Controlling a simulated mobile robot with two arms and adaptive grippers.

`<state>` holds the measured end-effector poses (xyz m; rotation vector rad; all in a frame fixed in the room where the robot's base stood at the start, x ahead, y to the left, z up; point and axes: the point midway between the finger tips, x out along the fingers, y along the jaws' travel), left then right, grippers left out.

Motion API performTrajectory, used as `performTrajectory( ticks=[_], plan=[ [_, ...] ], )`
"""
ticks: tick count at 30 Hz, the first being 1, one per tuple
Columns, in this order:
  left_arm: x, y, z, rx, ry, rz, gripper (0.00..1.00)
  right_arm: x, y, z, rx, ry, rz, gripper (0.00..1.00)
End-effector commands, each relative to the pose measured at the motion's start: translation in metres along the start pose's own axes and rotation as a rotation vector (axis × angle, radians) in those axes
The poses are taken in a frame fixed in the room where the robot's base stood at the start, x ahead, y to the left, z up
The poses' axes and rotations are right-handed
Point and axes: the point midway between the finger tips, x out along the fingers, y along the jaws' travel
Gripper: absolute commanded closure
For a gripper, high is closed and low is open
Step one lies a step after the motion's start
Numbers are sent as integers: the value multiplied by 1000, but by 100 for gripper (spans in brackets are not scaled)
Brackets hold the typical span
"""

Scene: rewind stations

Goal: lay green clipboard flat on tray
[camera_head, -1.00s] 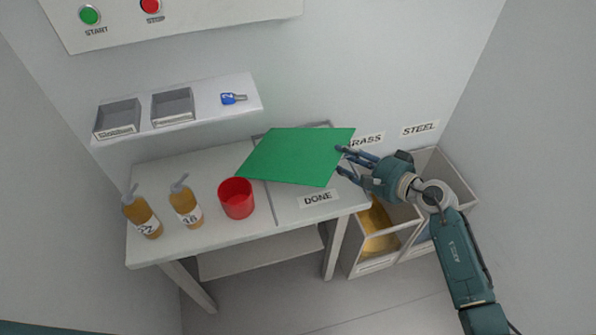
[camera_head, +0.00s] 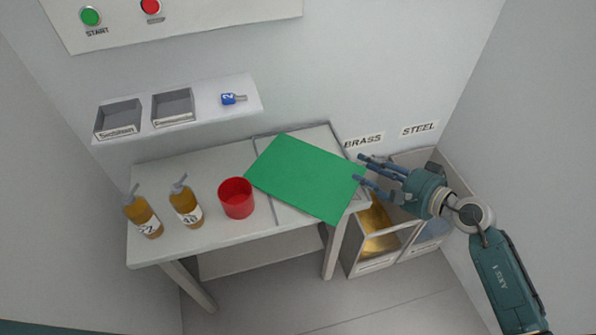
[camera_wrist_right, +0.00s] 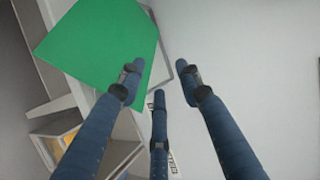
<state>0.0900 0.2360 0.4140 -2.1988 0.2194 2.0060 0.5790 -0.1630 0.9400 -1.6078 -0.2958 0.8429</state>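The green clipboard (camera_head: 303,178) is over the grey tray (camera_head: 324,131) at the right end of the table, turned at an angle to it. It hides most of the tray and the DONE label. I cannot tell whether it rests fully flat. My right gripper (camera_head: 359,168) is at the clipboard's right corner. In the right wrist view, the gripper's fingers (camera_wrist_right: 159,72) are spread with nothing between them, and the clipboard (camera_wrist_right: 100,45) lies beyond the left finger. My left gripper is not in view.
A red cup (camera_head: 237,199) stands left of the tray, and two amber pump bottles (camera_head: 186,207) stand further left. A shelf (camera_head: 212,105) with two small bins and a blue-tagged key is above. Open bins (camera_head: 372,262) under BRASS and STEEL labels are at the right.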

Motion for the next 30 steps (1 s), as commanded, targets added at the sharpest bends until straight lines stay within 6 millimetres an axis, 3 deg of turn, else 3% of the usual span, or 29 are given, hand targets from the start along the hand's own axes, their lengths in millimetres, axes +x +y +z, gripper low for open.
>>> performTrajectory(
  ticks=[5,13,18,27,30],
  plan=[
    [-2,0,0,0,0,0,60,-2,-3,0,-1,0,0,65],
    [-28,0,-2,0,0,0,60,-35,-41,0,-3,0,1,65],
    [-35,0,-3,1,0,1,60,-50,-56,0,-2,0,1,65],
    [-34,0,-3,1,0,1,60,-50,-56,0,6,0,-1,65],
    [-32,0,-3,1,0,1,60,-46,-46,-2,125,0,-14,65]
  ],
)
